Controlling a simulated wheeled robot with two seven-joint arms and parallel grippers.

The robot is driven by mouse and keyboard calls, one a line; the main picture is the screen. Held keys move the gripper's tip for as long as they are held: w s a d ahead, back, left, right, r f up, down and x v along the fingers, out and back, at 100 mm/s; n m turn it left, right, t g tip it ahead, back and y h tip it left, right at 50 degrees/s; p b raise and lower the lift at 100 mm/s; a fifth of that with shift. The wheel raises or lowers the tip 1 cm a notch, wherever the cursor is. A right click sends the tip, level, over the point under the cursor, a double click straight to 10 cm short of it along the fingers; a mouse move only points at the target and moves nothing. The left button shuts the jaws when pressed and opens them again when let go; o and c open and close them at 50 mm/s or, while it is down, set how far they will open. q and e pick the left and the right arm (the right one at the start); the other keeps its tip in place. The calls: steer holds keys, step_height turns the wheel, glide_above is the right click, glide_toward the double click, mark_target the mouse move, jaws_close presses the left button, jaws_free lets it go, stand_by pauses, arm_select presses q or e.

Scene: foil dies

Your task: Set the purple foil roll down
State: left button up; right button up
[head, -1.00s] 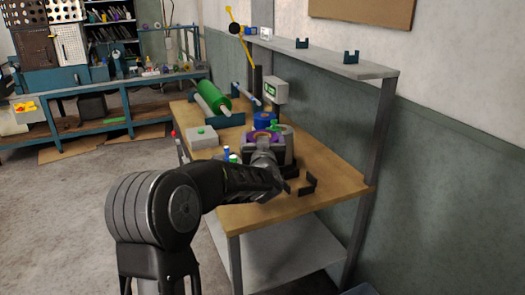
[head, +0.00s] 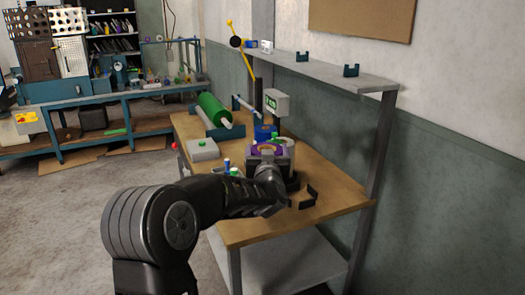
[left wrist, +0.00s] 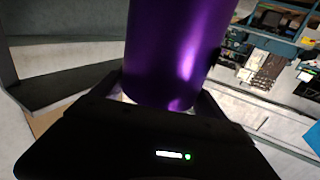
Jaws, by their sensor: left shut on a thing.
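The purple foil roll (left wrist: 178,55) fills the top middle of the left wrist view, between the fingers of my left gripper (left wrist: 160,95). My left gripper is shut on it. In the head view, the roll's purple end (head: 268,149) shows just beyond my left gripper (head: 268,162), above the wooden bench (head: 255,228). My arm and gripper hide most of the roll there. I cannot tell whether the roll touches anything below it. My right gripper is not in view.
A blue roll (head: 263,133) stands behind the purple one. A dark bracket (head: 307,197) is at the right. A shelf (head: 325,67) runs above.

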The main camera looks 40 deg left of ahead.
arm_select(q)
steer(key=s+d+f+m+t+h, duration=0.1)
steer(key=d+f+m+h, duration=0.1)
steer(key=d+f, duration=0.4)
steer(key=s+d+f+m+t+h, duration=0.1)
steer(key=d+f+m+h, duration=0.2)
steer(key=d, duration=1.3)
steer(key=s+d+f+m+t+h, duration=0.1)
steer(key=d+f+m+t+h, duration=0.1)
steer(key=d+f+h, duration=0.4)
steer(key=d+f, duration=0.5)
steer(key=shift+s+d+f+m, duration=0.15)
steer(key=shift+s+m, duration=0.15)
steer(key=shift+m, duration=0.1)
